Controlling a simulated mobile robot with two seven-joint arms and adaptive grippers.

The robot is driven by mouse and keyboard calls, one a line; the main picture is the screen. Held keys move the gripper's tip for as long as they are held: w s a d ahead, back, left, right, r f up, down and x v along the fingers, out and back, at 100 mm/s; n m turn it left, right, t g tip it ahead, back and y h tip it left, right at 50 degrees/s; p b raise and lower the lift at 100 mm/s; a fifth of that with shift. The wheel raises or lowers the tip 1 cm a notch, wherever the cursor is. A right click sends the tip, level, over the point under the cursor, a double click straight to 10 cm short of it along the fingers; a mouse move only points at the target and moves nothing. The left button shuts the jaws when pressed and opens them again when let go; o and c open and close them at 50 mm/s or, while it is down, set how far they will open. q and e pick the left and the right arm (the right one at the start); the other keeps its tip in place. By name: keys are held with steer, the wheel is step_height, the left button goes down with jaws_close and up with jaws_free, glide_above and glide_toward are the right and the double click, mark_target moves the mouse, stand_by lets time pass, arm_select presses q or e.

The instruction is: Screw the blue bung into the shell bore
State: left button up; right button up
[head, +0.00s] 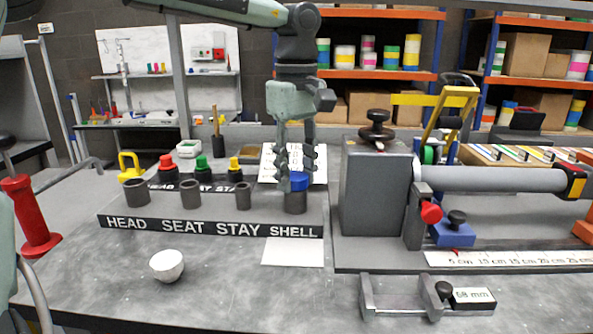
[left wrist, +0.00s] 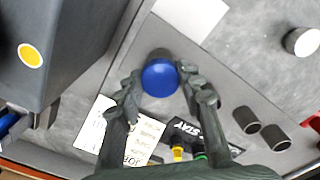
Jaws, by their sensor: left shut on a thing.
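The blue bung (head: 298,181) sits at the mouth of the grey shell bore (head: 295,203), the tube above the SHELL label. How deep it sits is hard to tell. My left gripper (head: 296,172) points straight down from above, its fingers closed on the bung. In the left wrist view the bung's round blue top (left wrist: 160,77) shows between the two fingertips (left wrist: 160,88), with a grey rim behind it. My right gripper is in neither view.
Open grey tubes stand left along the labelled block (head: 210,226). Red (head: 166,162), green (head: 202,163) and yellow (head: 234,164) bungs stand behind. A large grey housing (head: 375,190) rises close to the right.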

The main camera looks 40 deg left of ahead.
arm_select(q)
steer(key=m, duration=0.4)
steer(key=shift+s+m, duration=0.1)
steer(key=shift+m, duration=0.2)
steer(key=m, duration=0.4)
steer(key=shift+m, duration=0.3)
steer(key=o, duration=0.9)
